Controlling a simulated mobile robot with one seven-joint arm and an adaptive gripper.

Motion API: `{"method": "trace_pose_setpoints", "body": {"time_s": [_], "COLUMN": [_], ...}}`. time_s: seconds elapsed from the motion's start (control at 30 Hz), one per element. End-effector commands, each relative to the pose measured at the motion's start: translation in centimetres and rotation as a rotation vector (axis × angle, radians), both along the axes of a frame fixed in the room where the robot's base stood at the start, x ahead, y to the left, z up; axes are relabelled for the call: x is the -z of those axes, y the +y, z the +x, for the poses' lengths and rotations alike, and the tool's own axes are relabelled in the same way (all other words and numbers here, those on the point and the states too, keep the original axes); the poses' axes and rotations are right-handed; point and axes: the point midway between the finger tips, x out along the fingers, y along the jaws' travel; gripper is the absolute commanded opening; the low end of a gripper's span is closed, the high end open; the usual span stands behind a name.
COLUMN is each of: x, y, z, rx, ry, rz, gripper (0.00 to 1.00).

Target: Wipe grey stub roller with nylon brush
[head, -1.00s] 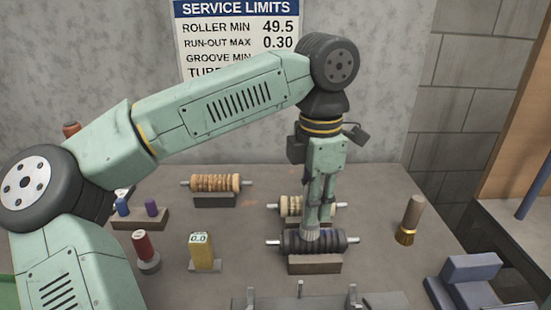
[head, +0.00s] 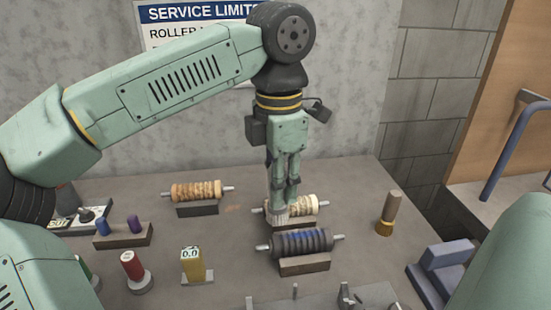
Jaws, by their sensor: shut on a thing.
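The grooved roller at the front (head: 318,241), with pale metal stub shafts, lies in a brown cradle (head: 305,266). It looks dark grey with bluish patches, and I take it to be the grey stub roller. My gripper (head: 283,190) points down and is shut on a brush with pale grey bristles (head: 277,211); its handle is mostly hidden between the fingers. The bristles are behind and left of the front roller's middle. They overlap a cream grooved roller (head: 304,206) in the picture; I cannot tell whether they touch it.
A tan roller (head: 196,192) rests in its cradle at back left. A brush with a gold ferrule (head: 389,212) stands at right. A red-topped cylinder (head: 133,268), a yellow gauge block (head: 193,264) and a blue block (head: 440,262) stand around. Bare bench shows between them.

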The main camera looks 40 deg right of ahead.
Motion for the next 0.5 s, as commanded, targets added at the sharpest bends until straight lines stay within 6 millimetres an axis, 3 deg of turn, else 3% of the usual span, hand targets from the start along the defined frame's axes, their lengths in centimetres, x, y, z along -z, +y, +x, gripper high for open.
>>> {"method": "trace_pose_setpoints", "body": {"time_s": [0.23, 0.5], "x": [-2.2, -2.5], "y": [0.3, 0.3], "z": [-0.8, -0.9], "rx": [0.002, 0.002], "ry": [-0.002, 0.0], "rz": [0.0, 0.0], "gripper": [0.0, 0.0]}}
